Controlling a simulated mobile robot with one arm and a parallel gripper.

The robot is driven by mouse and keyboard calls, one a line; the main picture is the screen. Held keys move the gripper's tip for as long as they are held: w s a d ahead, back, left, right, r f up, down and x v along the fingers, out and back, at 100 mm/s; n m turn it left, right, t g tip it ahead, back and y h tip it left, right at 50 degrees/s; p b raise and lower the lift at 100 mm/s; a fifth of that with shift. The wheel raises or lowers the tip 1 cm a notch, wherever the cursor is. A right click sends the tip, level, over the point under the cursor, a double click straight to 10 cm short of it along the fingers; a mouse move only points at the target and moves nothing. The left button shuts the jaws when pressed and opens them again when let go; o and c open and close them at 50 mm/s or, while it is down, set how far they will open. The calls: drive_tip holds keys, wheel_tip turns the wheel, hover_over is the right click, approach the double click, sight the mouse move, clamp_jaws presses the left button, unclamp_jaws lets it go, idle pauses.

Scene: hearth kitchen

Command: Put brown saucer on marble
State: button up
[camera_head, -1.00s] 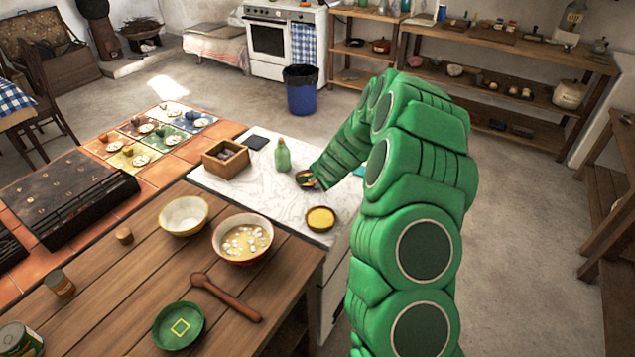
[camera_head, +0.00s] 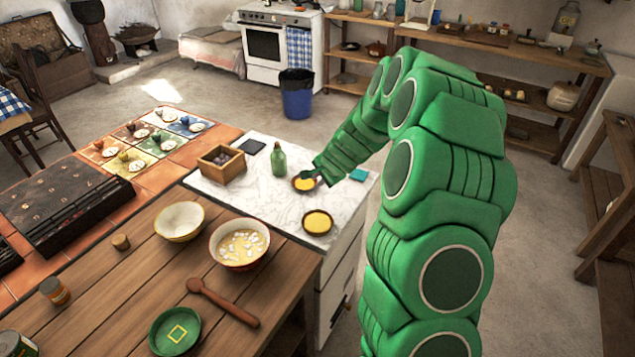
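Two small brown saucers with yellow insides are on the white marble counter top (camera_head: 240,196). The far brown saucer (camera_head: 298,187) is at the tip of my arm, and the near brown saucer (camera_head: 318,223) is close to the marble's front right edge. My gripper (camera_head: 311,178) is at the right rim of the far saucer and partly covers it. Its fingers are too small and dark to show whether they are open or shut, or whether they touch the saucer. Both saucers look level.
A green bottle (camera_head: 279,160), a wooden box (camera_head: 221,165), a dark square (camera_head: 252,146) and a teal square (camera_head: 358,175) are also on the marble. The wooden counter holds bowls, a wooden spoon (camera_head: 222,302) and a green plate (camera_head: 174,331). The marble's front left is clear.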

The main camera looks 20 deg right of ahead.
drive_tip(key=shift+v, duration=2.3)
drive_tip(key=s+a+r+n+g+y, duration=0.15)
drive_tip(key=s+a+r+n, duration=0.35)
drive_tip(key=s, duration=0.5)
drive_tip(key=s+a+r+n+g, duration=0.2)
drive_tip(key=s+a+r, duration=0.4)
drive_tip(key=s, duration=0.3)
drive_tip(key=s+d+r+n+g+h, duration=0.1)
drive_tip(key=s+r+n+g, duration=0.1)
drive_tip(key=s, duration=1.3)
drive_tip(key=s+d+r+n+g+h, duration=0.2)
drive_tip(key=s+n+g, duration=0.1)
drive_tip(key=s, duration=1.2)
drive_tip(key=shift+s+d+r+n, duration=0.25)
drive_tip(key=shift+s+r+n, duration=0.05)
drive_tip(key=shift+s+r, duration=0.05)
